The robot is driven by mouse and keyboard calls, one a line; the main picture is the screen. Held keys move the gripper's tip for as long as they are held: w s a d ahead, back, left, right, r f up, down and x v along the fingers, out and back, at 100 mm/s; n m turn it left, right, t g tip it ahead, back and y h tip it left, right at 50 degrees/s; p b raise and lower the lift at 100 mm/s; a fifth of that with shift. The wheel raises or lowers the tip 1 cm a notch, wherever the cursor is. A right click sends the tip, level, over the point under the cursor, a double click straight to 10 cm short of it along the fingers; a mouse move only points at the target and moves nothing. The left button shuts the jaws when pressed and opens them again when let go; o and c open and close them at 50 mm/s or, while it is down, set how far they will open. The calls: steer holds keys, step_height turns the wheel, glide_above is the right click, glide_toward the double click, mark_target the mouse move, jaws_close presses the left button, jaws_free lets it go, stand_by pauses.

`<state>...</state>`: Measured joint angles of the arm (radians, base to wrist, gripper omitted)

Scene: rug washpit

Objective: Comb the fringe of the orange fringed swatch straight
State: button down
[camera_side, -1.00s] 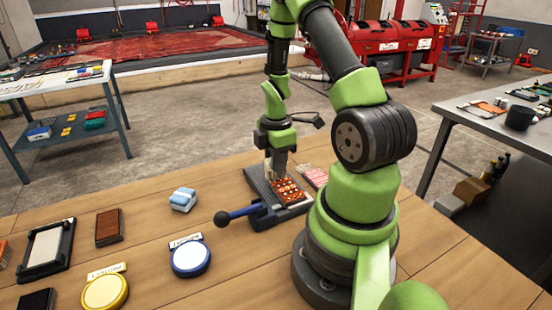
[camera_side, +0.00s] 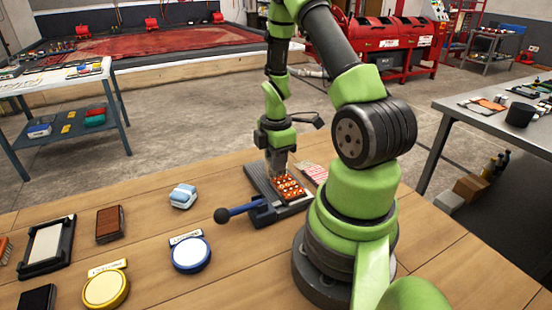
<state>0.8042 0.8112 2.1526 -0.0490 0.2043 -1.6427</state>
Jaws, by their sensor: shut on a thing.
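The orange fringed swatch (camera_side: 291,188), orange with a pale pattern, lies flat on a dark clamp board (camera_side: 261,181) on the wooden bench. The board has a blue lever (camera_side: 243,210) with a black ball knob at its front left. My gripper (camera_side: 276,172) points down over the far left edge of the swatch. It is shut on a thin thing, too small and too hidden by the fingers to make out. The fringe strands are too small to tell whether they are straight.
A red-and-white striped piece (camera_side: 314,173) lies just behind the swatch. A blue-and-white block (camera_side: 183,196), a brown brush-like block (camera_side: 110,225), a blue-rimmed round pad (camera_side: 190,255), a yellow round pad (camera_side: 105,289) and a black-framed tray (camera_side: 47,245) stand to the left.

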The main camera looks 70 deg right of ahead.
steer(key=shift+w+d+f, duration=0.1)
steer(key=shift+w+d, duration=1.65)
stand_by(1.1)
steer(key=shift+r, duration=2.55)
steer(key=w+a+r+m, duration=0.1)
steer(key=a+r+m, duration=0.1)
steer(key=a, duration=0.5)
steer(key=w+a+r+m, duration=0.2)
steer(key=a+r+m, duration=0.1)
steer(key=a, duration=0.5)
steer(key=w+a+r+m, duration=0.2)
steer(key=a+r+m, duration=0.1)
steer(key=a, duration=0.4)
steer(key=shift+w+a+m, duration=0.25)
steer(key=shift+m, duration=0.25)
steer(key=shift+r, duration=0.1)
